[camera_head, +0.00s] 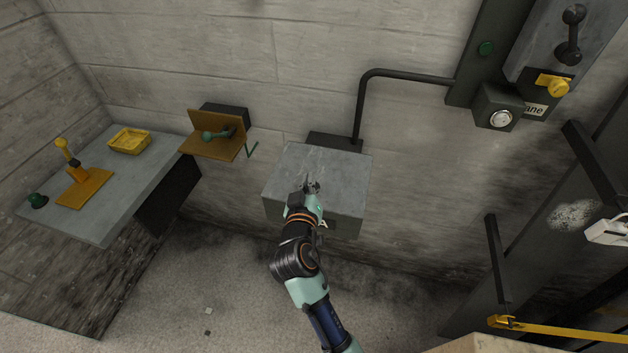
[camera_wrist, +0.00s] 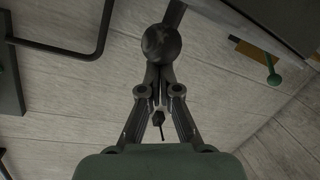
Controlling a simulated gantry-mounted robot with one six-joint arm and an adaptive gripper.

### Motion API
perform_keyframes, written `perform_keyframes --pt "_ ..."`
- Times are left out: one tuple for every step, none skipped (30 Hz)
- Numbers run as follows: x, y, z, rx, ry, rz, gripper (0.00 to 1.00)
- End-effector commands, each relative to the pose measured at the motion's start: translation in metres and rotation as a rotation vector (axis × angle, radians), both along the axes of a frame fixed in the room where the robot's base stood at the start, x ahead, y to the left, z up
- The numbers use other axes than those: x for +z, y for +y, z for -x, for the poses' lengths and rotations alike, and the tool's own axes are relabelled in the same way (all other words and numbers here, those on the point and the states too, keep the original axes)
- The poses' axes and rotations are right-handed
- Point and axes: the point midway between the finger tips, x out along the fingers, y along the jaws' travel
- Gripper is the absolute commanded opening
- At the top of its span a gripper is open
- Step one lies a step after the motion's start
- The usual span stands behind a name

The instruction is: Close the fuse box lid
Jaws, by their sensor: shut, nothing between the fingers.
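The fuse box appears to be the grey box (camera_head: 340,165) on the wall in the middle of the head view, with a black conduit at its back. Its flat grey top face and a front face with a partly hidden white letter show. I cannot tell how far its lid stands open. My gripper (camera_head: 312,186) is in front of the box's top face, shut and empty; contact cannot be told. In the wrist view, my gripper's fingers (camera_wrist: 160,78) come together just below a dark round thing (camera_wrist: 161,43), whose identity is unclear.
A wall bracket with a green-knobbed lever (camera_head: 218,134) stands left of the box. Farther left is a grey bench (camera_head: 115,210) with a yellow tray (camera_head: 129,141) and a yellow lever (camera_head: 68,152). The conduit (camera_head: 395,73) runs right to a dark panel. Floor is open below.

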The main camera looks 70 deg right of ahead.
Motion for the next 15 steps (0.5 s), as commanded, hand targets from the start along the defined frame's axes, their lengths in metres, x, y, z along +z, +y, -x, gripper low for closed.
perform_keyframes --pt "0.001 0.000 0.000 0.000 0.000 -0.001 0.00" --pt "0.001 0.000 0.000 0.000 0.000 -0.001 0.00" --pt "0.003 0.000 -0.001 0.000 0.000 0.000 0.00" --pt "0.005 -0.001 -0.001 0.000 0.000 0.000 0.00" --pt "0.008 -0.001 -0.003 0.000 -0.001 0.001 0.00" --pt "0.014 -0.002 -0.005 0.001 -0.002 0.001 0.00" --pt "0.019 -0.002 -0.007 0.002 -0.002 0.001 0.00" --pt "0.025 -0.003 -0.009 0.002 -0.001 0.001 0.00" --pt "0.034 -0.004 -0.013 0.003 -0.001 0.002 0.00" --pt "0.041 -0.005 -0.016 0.003 -0.002 0.002 0.00" --pt "0.038 0.001 -0.016 0.006 0.001 0.000 0.00" --pt "0.034 0.014 -0.011 0.007 0.001 -0.001 0.00" --pt "0.034 0.023 -0.008 0.008 0.001 -0.001 0.00" --pt "0.034 0.030 -0.005 0.008 0.000 0.000 0.00" --pt "0.035 0.041 -0.002 0.008 0.000 0.001 0.00"
